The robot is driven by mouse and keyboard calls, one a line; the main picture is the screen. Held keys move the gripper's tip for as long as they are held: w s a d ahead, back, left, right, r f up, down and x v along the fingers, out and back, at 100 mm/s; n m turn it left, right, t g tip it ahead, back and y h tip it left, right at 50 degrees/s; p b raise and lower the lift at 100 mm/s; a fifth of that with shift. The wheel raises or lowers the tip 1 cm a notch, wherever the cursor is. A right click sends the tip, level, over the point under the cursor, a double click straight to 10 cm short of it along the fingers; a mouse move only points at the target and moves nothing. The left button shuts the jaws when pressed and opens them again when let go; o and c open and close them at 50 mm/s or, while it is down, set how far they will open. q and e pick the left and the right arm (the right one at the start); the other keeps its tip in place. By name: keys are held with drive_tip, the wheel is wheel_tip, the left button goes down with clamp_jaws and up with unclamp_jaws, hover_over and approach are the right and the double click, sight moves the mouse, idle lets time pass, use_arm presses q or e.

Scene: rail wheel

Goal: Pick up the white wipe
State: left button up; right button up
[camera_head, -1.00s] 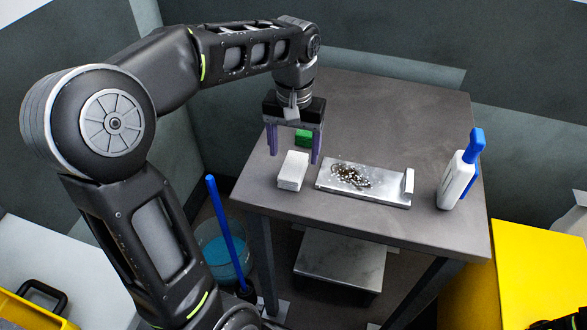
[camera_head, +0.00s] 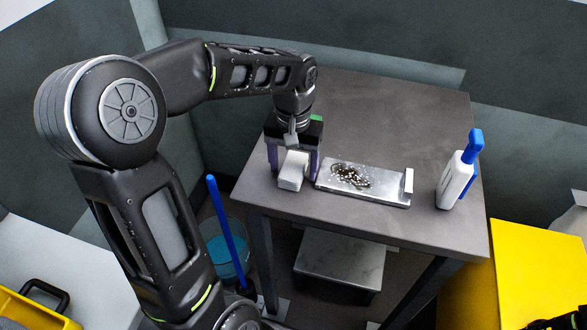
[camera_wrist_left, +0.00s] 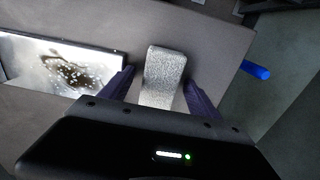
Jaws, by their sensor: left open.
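The white wipe (camera_head: 293,170) is a small white block on the grey table, left of a metal plate. It also shows in the left wrist view (camera_wrist_left: 163,78), between the fingers. My left gripper (camera_head: 293,170) is open and lowered over the wipe, with one purple finger on each side of it. In the left wrist view the left gripper (camera_wrist_left: 160,88) shows a gap between each finger and the wipe.
The metal plate (camera_head: 388,193) with dark and white debris lies just right of the wipe. A white and blue spray bottle (camera_head: 458,172) stands at the table's right. The table's back (camera_head: 400,110) is clear.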

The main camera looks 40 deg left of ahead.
sight(293, 165)
use_arm(q)
drive_tip(key=shift+c, duration=0.2)
drive_tip(key=c, duration=1.4)
wheel_tip(293, 165, up, 10)
drive_tip(key=shift+r, duration=0.1)
idle(0.5)
